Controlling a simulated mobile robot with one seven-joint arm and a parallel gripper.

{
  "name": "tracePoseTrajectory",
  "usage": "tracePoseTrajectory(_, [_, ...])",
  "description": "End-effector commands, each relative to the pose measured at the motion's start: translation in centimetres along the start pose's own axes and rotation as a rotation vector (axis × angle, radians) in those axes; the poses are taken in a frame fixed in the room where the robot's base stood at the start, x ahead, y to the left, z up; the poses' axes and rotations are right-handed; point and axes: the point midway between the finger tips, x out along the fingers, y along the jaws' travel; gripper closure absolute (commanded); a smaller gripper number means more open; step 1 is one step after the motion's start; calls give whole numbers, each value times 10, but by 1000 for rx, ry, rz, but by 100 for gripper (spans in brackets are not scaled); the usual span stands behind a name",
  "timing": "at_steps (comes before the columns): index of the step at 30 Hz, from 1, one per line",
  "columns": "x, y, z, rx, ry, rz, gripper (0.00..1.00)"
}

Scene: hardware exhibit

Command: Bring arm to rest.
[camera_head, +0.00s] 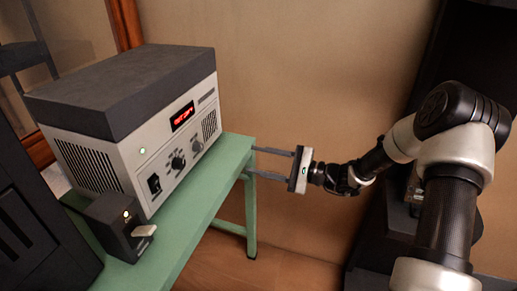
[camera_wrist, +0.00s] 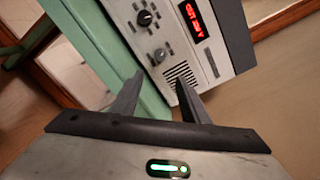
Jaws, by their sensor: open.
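My gripper (camera_head: 271,163) is at the middle of the head view, right of the green table's edge. Its two fingers are apart and point left toward the table. Nothing shows between them. In the wrist view the open fingers (camera_wrist: 158,100) point toward the table edge and the front of a grey instrument. My arm extends from the lower right of the head view and is bent at the elbow.
The grey instrument (camera_head: 180,150) with a dark top and lit red display stands on the green table (camera_head: 190,236). A small black box (camera_head: 118,226) with a pale lever sits before it. A tan wall (camera_head: 290,70) is behind; floor shows below my gripper.

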Motion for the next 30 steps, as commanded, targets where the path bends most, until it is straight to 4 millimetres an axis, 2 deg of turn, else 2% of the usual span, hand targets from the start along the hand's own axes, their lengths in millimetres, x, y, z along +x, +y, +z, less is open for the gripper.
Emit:
tracePoseTrajectory(5, [2, 0, 10, -21, -5, 40, 59])
tracePoseTrajectory(8, [6, 7, 36, -77, -15, 157, 59])
tracePoseTrajectory(10, [5, 16, 62, -137, -18, 282, 59])
tracePoseTrajectory(14, [-9, 36, 110, -272, 4, 542, 59])
tracePoseTrajectory(17, [-29, 47, 141, -382, 42, 723, 59])
tracePoseTrajectory(21, [-66, 56, 178, -544, 124, 945, 59])
tracePoseTrajectory(30, [-153, 50, 237, -894, 372, 1258, 59])
